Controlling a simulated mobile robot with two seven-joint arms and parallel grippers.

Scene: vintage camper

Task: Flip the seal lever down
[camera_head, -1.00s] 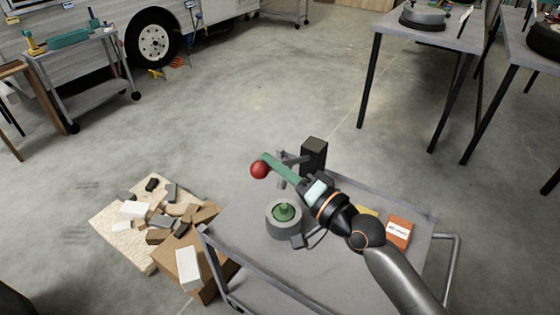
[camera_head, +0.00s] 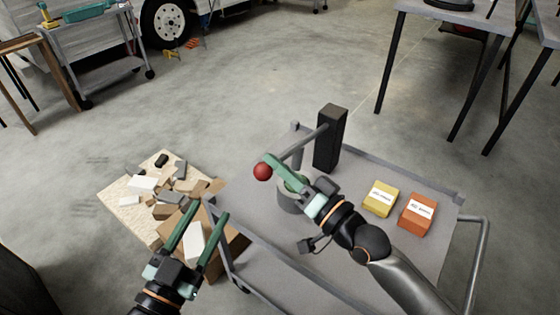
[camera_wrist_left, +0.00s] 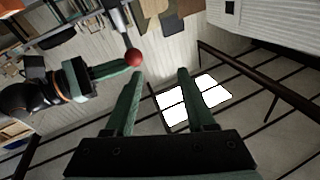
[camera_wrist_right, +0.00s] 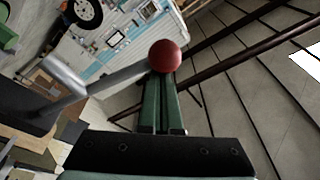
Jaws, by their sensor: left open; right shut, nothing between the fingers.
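The seal lever is a grey bar (camera_head: 302,143) with a red ball knob (camera_head: 262,171), reaching out from a black post (camera_head: 330,140) on the cart. In the right wrist view the knob (camera_wrist_right: 165,56) is just beyond the fingertips; contact cannot be told. A round grey pot (camera_head: 290,203) stands below, its green top partly hidden by my right gripper. My left gripper (camera_head: 209,209) is open and empty at the cart's left edge; its wrist view also shows the knob (camera_wrist_left: 133,57).
The grey cart (camera_head: 350,240) has a raised rim. A yellow box (camera_head: 380,198) and an orange box (camera_head: 417,213) stand on its right side. Loose blocks (camera_head: 170,205) lie on a board and a brown box left of the cart.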

